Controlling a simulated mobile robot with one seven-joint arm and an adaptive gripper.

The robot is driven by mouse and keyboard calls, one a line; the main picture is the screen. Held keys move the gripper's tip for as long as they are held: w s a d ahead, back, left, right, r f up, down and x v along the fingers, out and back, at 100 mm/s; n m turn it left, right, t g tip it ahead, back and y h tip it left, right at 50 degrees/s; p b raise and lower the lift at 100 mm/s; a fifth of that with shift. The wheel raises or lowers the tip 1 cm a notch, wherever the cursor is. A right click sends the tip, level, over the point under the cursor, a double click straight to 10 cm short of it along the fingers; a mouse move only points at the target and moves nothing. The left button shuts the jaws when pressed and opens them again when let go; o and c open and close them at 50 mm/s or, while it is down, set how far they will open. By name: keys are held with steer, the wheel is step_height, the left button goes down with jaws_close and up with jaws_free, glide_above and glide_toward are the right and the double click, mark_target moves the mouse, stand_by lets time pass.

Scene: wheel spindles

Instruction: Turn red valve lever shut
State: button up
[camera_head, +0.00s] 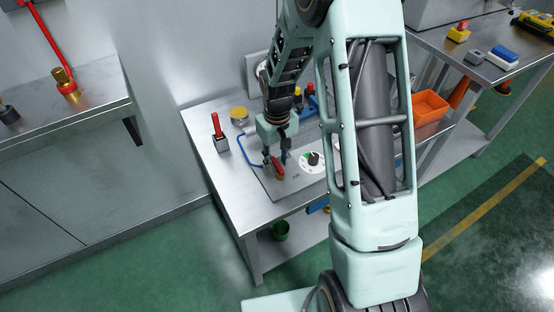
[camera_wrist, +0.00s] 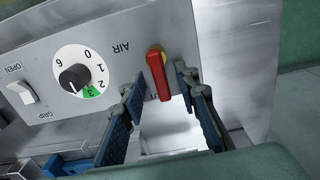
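The red valve lever (camera_wrist: 158,77) hangs from a brass fitting (camera_wrist: 154,52) on the grey panel (camera_wrist: 125,22), beside the label "AIR". In the head view the lever (camera_head: 279,167) shows small at the panel's near left. My gripper (camera_wrist: 162,80) is open, one blue-padded finger on each side of the lever in the wrist view. I see gaps between the lever and both pads; how deep the fingertips reach along the lever is hard to tell. In the head view my gripper (camera_head: 276,159) is right at the lever and partly covers it.
The panel carries a black knob (camera_wrist: 74,77) on a white numbered dial and a rocker switch (camera_wrist: 21,92) marked GRIP OPEN. A red-handled tool (camera_head: 217,127) stands on the bench (camera_head: 202,112) to the left. An orange bin (camera_head: 430,107) lies beyond my arm.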

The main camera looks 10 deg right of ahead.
mark_target(277, 163)
steer(key=shift+r, duration=0.1)
step_height(277, 163, up, 12)
stand_by(0.5)
